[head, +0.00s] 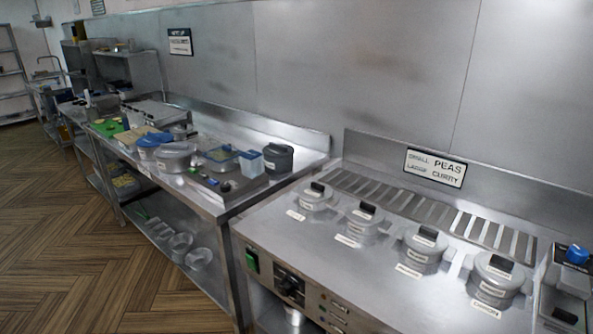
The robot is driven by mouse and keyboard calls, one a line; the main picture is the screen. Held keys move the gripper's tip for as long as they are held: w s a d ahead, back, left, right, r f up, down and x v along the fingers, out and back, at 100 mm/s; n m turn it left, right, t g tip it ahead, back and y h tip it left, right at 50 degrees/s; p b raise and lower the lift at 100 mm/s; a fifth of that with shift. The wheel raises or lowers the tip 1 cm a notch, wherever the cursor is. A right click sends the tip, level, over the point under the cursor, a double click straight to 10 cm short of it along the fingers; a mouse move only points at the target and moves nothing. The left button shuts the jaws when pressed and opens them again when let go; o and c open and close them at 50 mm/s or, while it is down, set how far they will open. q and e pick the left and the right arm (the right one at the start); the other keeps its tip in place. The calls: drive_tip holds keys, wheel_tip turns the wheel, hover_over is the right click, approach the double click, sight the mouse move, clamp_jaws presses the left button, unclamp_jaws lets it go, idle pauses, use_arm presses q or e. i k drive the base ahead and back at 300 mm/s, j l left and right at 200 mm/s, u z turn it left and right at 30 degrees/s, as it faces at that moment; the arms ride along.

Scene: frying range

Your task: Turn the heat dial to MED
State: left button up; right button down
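The counter unit (330,235) at the right has a front control panel. On the panel is a black dial (290,285) on a dark plate, which looks like the heat dial. Its markings and pointer are too small to read, so I cannot tell its setting. A green switch (252,261) sits to the left of the dial, and small round indicators or buttons (322,308) sit to its right. Neither of my grippers is in the head view, and nothing touches the dial.
Several lidded grey pots (425,245) with labels are set in the counter top. A blue-topped item (576,254) is at the far right. A steel table (215,205) with containers adjoins on the left. The wooden floor (75,260) is clear.

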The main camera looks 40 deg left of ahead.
sight(284, 287)
drive_tip(key=j+u, duration=0.1)
drive_tip(key=u, duration=0.7)
drive_tip(key=j+u, duration=0.1)
drive_tip(key=u, duration=0.25)
drive_tip(key=i+u, duration=0.1)
drive_tip(key=u, duration=0.3)
